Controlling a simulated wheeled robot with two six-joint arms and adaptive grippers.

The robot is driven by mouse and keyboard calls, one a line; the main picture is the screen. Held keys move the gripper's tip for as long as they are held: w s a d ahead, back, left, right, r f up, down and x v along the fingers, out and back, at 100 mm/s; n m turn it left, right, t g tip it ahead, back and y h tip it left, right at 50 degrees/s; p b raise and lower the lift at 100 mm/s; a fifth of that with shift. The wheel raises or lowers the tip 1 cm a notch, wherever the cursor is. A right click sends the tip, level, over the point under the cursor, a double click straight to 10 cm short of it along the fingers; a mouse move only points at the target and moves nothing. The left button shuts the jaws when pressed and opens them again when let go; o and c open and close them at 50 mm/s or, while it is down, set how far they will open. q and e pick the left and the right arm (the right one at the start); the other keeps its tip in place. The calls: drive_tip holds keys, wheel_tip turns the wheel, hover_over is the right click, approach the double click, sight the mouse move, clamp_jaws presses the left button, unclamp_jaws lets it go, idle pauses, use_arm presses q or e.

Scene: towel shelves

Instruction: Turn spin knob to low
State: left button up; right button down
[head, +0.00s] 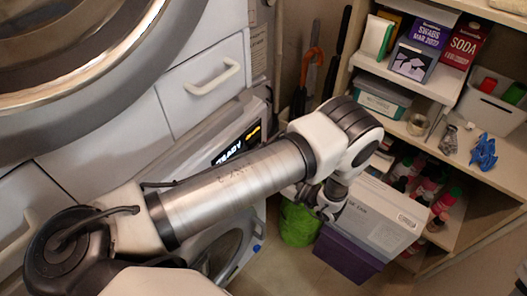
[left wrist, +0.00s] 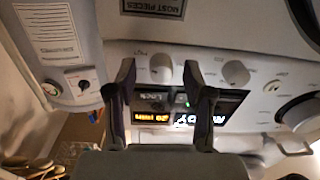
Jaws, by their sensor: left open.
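In the left wrist view a light control panel (left wrist: 215,55) carries a dark display with lit text that appears upside down. Two pale round knobs, a left one (left wrist: 160,66) and a right one (left wrist: 236,73), sit above the display, and a larger dial (left wrist: 300,110) is at the right edge. Labels are too small to tell which is the spin knob or its setting. My left gripper (left wrist: 158,76) is open and empty, its fingers either side of the left pale knob in the picture; contact cannot be told. In the head view my left gripper (head: 322,200) is mostly hidden behind its arm.
In the head view a lit machine display (head: 236,146) shows behind my arm, beside a drawer front (head: 205,85). Shelves with boxes (head: 414,60) stand at the right. A green basket (head: 298,225) and a purple box (head: 345,255) are on the floor.

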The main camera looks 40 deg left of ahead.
use_arm(q)
drive_tip(key=shift+a, duration=0.35)
drive_tip(key=shift+d, duration=0.1)
clamp_jaws()
drive_tip(key=shift+n, duration=0.4)
drive_tip(key=shift+r+n+p, duration=0.15)
drive_tip(key=shift+n+p, duration=0.35)
drive_tip(key=shift+n, duration=4.9)
